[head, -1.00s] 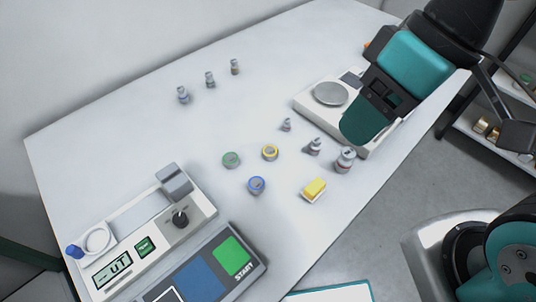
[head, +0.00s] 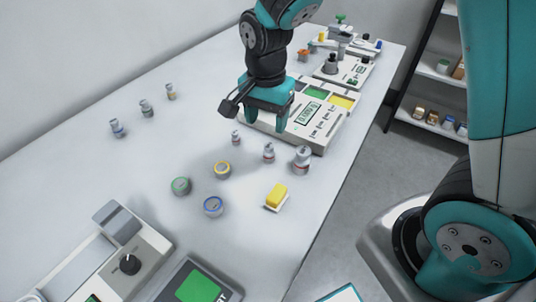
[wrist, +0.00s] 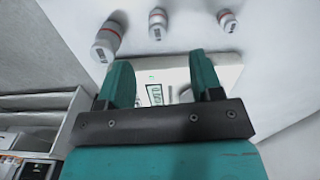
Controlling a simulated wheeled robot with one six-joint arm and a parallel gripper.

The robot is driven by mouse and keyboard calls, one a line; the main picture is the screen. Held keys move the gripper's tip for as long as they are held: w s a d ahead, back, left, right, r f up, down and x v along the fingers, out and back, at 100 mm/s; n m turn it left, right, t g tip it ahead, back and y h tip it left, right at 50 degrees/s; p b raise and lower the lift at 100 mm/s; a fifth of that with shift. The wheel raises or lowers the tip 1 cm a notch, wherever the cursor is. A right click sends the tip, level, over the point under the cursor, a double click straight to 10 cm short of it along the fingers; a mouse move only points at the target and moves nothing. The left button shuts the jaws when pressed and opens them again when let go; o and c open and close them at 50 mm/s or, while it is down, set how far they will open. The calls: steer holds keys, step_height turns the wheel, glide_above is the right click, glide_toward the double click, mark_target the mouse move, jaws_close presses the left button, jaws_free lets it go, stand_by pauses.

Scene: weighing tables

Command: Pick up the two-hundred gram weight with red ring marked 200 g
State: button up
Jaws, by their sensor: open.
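Three grey metal weights stand in a row in the head view: a small one (head: 236,138), a middle one (head: 268,152) and a large one (head: 302,160). The wrist view shows red rings on the large weight (wrist: 107,42), the middle weight (wrist: 157,23) and the small weight (wrist: 228,20). Their markings are too small to read, so I cannot tell which is marked 200 g. My gripper (head: 267,122) is open and empty, pointing down just behind the row. In the wrist view, its fingers (wrist: 160,78) straddle part of a white device, with the weights beyond them.
A white panel device (head: 328,133) stands right behind my gripper. A yellow block on a small tray (head: 277,196) and green (head: 181,186), yellow (head: 222,170) and blue (head: 213,207) ringed round pieces lie in front. Several small bottles stand at left. The table's left middle is clear.

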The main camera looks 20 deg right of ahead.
mark_target(269, 145)
step_height(269, 145, down, 5)
steer(key=shift+r, duration=0.1)
steer(key=f, duration=0.5)
steer(key=shift+s+d+f, duration=0.1)
steer(key=shift+d+f, duration=0.1)
steer(key=shift+d, duration=0.05)
steer(key=c, duration=1)
jaws_close()
steer(key=shift+r, duration=0.15)
